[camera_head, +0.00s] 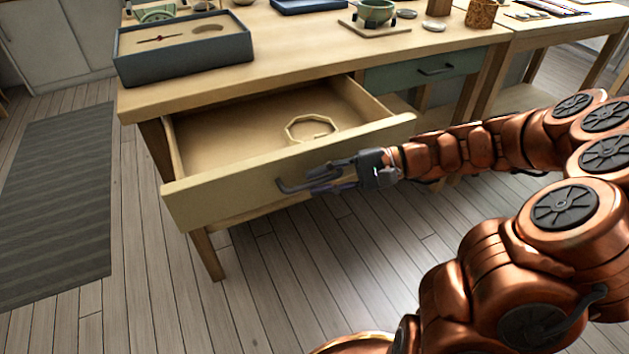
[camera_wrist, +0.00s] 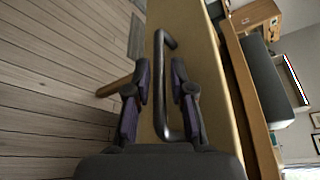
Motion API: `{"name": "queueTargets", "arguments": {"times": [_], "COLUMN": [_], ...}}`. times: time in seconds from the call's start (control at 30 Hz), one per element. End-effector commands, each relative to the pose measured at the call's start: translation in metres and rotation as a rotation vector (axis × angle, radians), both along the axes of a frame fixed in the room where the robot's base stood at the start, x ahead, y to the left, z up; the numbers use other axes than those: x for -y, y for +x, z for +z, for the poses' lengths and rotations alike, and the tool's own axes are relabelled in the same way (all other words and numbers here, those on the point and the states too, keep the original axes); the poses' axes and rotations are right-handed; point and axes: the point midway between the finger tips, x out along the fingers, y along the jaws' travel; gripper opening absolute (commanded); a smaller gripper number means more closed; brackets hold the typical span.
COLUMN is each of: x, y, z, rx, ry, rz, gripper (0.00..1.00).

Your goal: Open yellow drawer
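The yellow drawer (camera_head: 240,195) is pulled well out of the wooden table. A pale octagonal ring (camera_head: 312,127) lies inside it. My gripper (camera_head: 310,182) is at the dark bar handle (camera_head: 285,186) on the drawer front. In the wrist view, the handle (camera_wrist: 162,70) runs between the two purple-padded fingers of my gripper (camera_wrist: 161,80). Both fingers stand apart, with gaps visible on each side of the bar. The drawer front (camera_wrist: 187,25) shows behind the handle.
A green drawer (camera_head: 415,73) beside it is closed. A grey box (camera_head: 185,60) and a green pot (camera_head: 375,12) stand on the tabletop (camera_head: 300,40). A dark striped rug (camera_head: 60,200) lies at left. The floor (camera_head: 290,290) before the drawer is bare.

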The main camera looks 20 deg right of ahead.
Motion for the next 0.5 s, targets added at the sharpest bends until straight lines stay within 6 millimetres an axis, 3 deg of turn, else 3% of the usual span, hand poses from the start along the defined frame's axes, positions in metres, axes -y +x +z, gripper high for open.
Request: {"name": "queueTargets", "arguments": {"times": [0.5], "x": [0.086], "y": [-0.015], "z": [0.018], "rx": [-0.001], "ry": [-0.001], "rz": [0.001], "gripper": [0.23]}}
